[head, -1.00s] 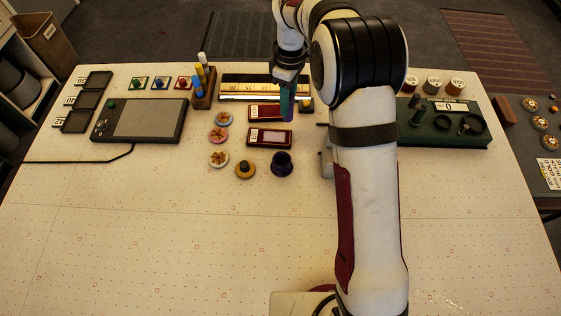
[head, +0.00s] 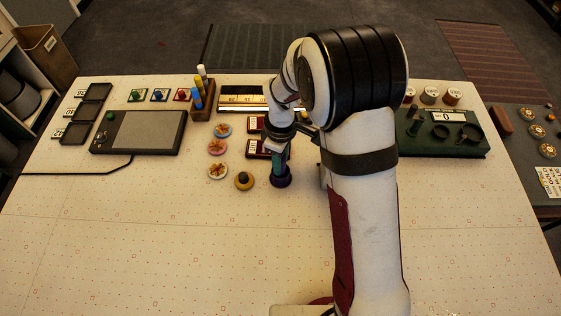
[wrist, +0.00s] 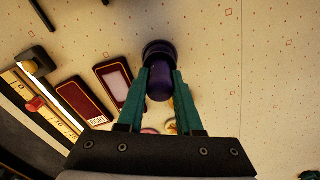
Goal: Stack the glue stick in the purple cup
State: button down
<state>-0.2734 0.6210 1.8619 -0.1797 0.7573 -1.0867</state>
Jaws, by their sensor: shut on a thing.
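My gripper (head: 277,170) points down over the purple cup (head: 280,182), which stands upright on the table. In the wrist view, the teal fingers of my gripper (wrist: 161,75) are shut on the glue stick (wrist: 160,88), a purple cylinder between them. The dark rim of the purple cup (wrist: 157,47) shows just beyond the fingertips. The stick's far end overlaps the cup's mouth in the picture. Whether its tip is inside the cup or just above it, I cannot tell. The cup's mouth is largely hidden by the gripper in the head view.
Dark red cases (head: 257,149) lie behind the gripper. The table in front is clear.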

jog(key=shift+f, duration=0.3)
jog(key=shift+f, duration=0.2)
jog(key=shift+f, duration=0.15)
jog(key=c, duration=0.6)
grip_release()
notch_tip(320, 180, up, 13)
jog(key=shift+f, duration=0.15)
jog(key=s+d+r+m, duration=0.1)
jog(key=s+d+m, duration=0.1)
jog(key=s+m, duration=0.4)
jog(key=s+d+r+m+y, duration=0.1)
jog(key=s+d+r+m, duration=0.1)
jog(key=s+m, duration=0.4)
jog(key=s+d+r+m, duration=0.1)
jog(key=s+d+m, duration=0.2)
jog(key=s, duration=1)
jog(key=shift+s+d+r+m+y, duration=0.1)
jog(key=shift+d+r+m+y, duration=0.05)
jog(key=shift+m, duration=0.8)
jog(key=shift+d+r+m+y, duration=0.1)
jog(key=shift+r+m+y, duration=0.05)
jog(key=shift+m, duration=0.8)
